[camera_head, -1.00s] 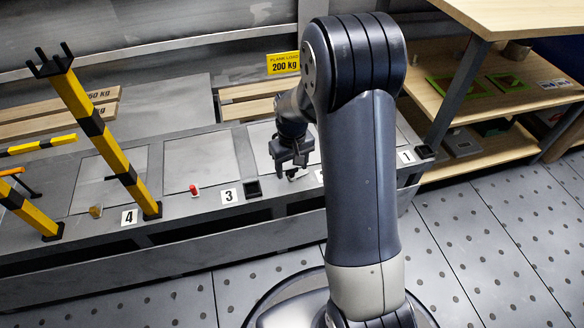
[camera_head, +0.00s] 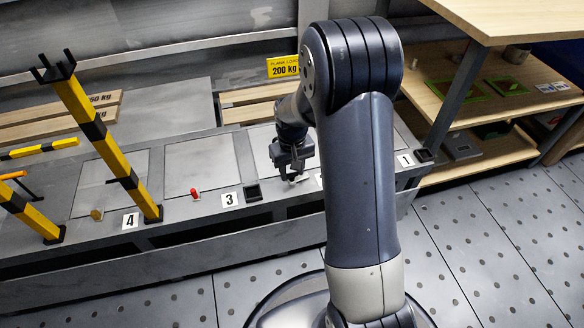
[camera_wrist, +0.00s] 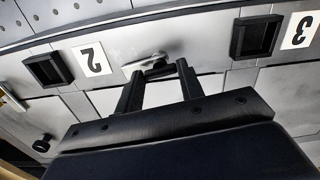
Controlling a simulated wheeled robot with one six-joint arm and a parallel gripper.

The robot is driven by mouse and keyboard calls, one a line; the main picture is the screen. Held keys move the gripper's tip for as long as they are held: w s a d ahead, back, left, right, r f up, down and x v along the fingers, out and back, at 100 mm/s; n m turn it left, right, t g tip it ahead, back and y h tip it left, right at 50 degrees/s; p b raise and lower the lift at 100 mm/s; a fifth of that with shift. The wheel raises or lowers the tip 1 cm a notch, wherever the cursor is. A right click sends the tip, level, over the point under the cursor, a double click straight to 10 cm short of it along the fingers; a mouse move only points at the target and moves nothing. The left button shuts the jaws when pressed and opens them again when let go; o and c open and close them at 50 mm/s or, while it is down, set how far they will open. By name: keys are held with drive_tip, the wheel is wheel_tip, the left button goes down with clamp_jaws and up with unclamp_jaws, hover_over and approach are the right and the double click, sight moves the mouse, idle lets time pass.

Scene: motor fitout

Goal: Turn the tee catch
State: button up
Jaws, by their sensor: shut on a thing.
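The tee catch (camera_wrist: 146,61) is a small silver piece with a dark part, on the grey bench front near label 2 (camera_wrist: 93,58). In the wrist view it sits between my two finger ends, and its silver bar lies slantwise across them. My gripper (camera_wrist: 160,68) is shut on it. In the head view my gripper (camera_head: 293,168) reaches down to the bench behind my forearm, and a pale bit of the catch (camera_head: 298,178) shows below the jaws. How far the catch is turned is hard to tell.
A black square socket (camera_head: 253,192) stands beside label 3 (camera_head: 230,199). A red knob (camera_head: 195,193) and a tan knob (camera_head: 97,214) sit farther left. A yellow-black post (camera_head: 105,140) rises at the left. Wooden shelves (camera_head: 500,155) stand at the right. The right floor is clear.

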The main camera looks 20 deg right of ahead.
sight(292, 174)
drive_tip(key=shift+m+p, duration=0.4)
drive_tip(key=shift+m, duration=0.5)
drive_tip(key=o, duration=1)
drive_tip(key=shift+r, duration=0.1)
wheel_tip(292, 174, up, 11)
drive_tip(key=p, duration=0.4)
drive_tip(key=shift+f, duration=0.2)
